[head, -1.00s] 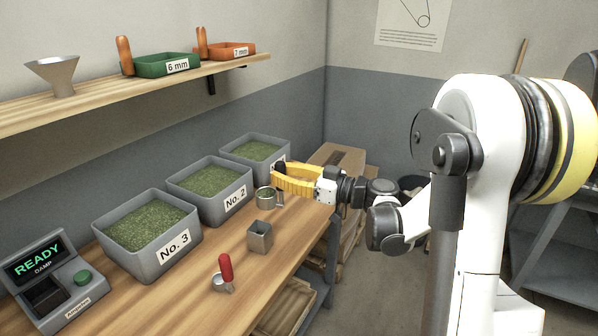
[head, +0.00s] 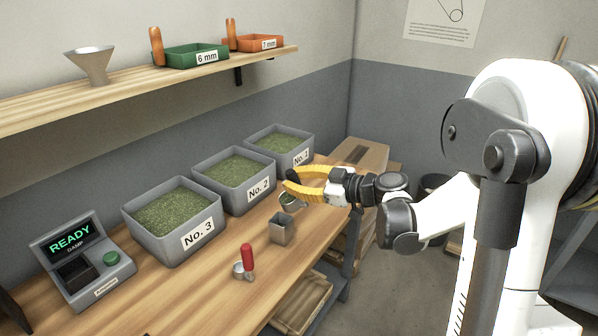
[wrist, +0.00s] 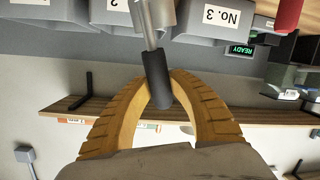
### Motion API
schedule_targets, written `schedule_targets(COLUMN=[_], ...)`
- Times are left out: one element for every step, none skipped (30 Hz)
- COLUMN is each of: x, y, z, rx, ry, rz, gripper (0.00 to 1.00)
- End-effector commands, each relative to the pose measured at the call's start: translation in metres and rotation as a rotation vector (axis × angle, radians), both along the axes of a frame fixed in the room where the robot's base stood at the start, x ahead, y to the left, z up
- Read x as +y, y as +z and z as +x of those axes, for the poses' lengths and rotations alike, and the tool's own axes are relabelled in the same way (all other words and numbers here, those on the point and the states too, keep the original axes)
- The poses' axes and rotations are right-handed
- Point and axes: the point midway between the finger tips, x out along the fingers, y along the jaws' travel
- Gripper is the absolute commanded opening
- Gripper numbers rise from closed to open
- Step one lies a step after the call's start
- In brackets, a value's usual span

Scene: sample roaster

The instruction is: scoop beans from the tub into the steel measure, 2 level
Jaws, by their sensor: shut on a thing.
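My gripper (head: 296,187) has its yellow fingers shut on the black handle of a steel scoop (head: 290,202). The handle (wrist: 158,85) shows between the fingers in the wrist view. Green beans seem to show in the scoop's cup; how full it is I cannot tell. The scoop is beyond the square steel measure (head: 282,232), which stands on the bench; its inside is too small to read. Grey tubs of green beans stand along the wall: No. 3 (head: 160,240), No. 2 (head: 213,184) and No. 1 (head: 263,148).
A red-handled scoop (head: 247,257) is on the bench (head: 205,290), left of and nearer than the measure. A display unit reading READY (head: 70,245) stands at the left. A wall shelf (head: 130,93) holds a funnel (head: 88,66) and green and orange trays.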

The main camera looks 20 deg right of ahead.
Motion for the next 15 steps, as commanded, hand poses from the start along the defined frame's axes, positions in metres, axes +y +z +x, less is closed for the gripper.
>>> schedule_targets(x=[0.004,0.005,0.008,0.01,0.012,0.016,0.018,0.02,0.023,0.026,0.028,0.031,0.034,0.035,0.039], y=[-0.001,-0.003,-0.005,-0.004,-0.004,-0.004,-0.004,-0.005,-0.006,-0.006,-0.007,-0.008,-0.008,-0.009,-0.01], z=[-0.001,-0.001,-0.001,-0.001,-0.001,-0.002,-0.002,-0.002,-0.003,-0.003,-0.003,-0.003,-0.004,-0.004,-0.004], rx=[-0.002,-0.005,-0.008,-0.009,-0.011,-0.015,-0.018,-0.019,-0.022,-0.026,-0.028,-0.03,-0.033,-0.035,-0.039], ry=[0.001,0.001,0.003,0.003,0.002,0.003,0.003,0.002,0.003,0.003,0.004,0.003,0.004,0.003,0.004], rz=[-0.031,-0.05,-0.079,-0.104,-0.13,-0.165,-0.19,-0.217,-0.251,-0.276,-0.303,-0.337,-0.363,-0.388,-0.423], gripper=[0.0,0.0,0.0,0.0,0.0,0.0,0.0,0.0,0.0,0.0,0.0,0.0,0.0,0.0,0.0])
